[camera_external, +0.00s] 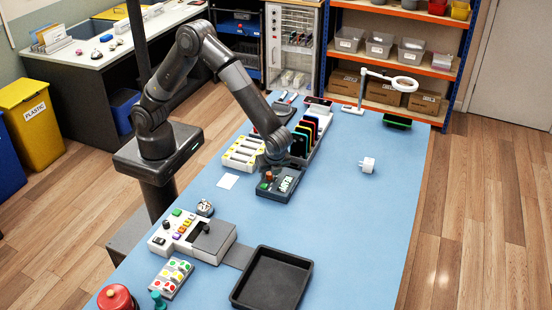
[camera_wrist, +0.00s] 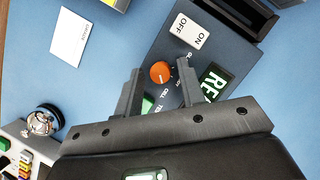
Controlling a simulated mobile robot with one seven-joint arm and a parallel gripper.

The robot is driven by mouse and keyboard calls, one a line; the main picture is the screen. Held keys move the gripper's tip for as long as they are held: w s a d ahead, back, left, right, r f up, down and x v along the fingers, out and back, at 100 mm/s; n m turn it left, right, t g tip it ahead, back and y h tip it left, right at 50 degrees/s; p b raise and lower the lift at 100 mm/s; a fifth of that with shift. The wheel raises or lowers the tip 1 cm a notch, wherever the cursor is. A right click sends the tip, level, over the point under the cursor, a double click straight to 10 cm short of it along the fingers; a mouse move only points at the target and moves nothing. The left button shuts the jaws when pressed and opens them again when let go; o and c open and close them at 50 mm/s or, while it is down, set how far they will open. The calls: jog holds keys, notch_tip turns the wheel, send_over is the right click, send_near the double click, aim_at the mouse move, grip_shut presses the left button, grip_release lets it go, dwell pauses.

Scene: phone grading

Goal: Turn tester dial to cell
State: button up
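The tester is a dark grey box (camera_external: 266,192) on the blue table, below my gripper in the external view. In the wrist view its body (camera_wrist: 160,45) carries an ON/OFF rocker, a lit display reading "RE…", a green button partly hidden, and an orange dial (camera_wrist: 160,72). A "CELL" label sits just below the dial; another label at its upper right is partly covered. My gripper (camera_wrist: 158,68) is open, its two fingers apart on either side of the dial. I cannot tell whether they touch it or which way the dial points.
A rack of coloured phones (camera_external: 312,128) stands close behind the tester, with a white slotted tray (camera_external: 242,153) to its left. A white card (camera_external: 228,181), a button box (camera_external: 190,236) and a black tray (camera_external: 272,278) lie nearer. The table's right side is mostly clear.

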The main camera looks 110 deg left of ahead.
jog(key=shift+o, duration=0.4)
jog(key=shift+r, duration=0.1)
jog(key=v, duration=1)
jog(key=shift+r, duration=0.25)
jog(key=shift+w+d+r, duration=0.1)
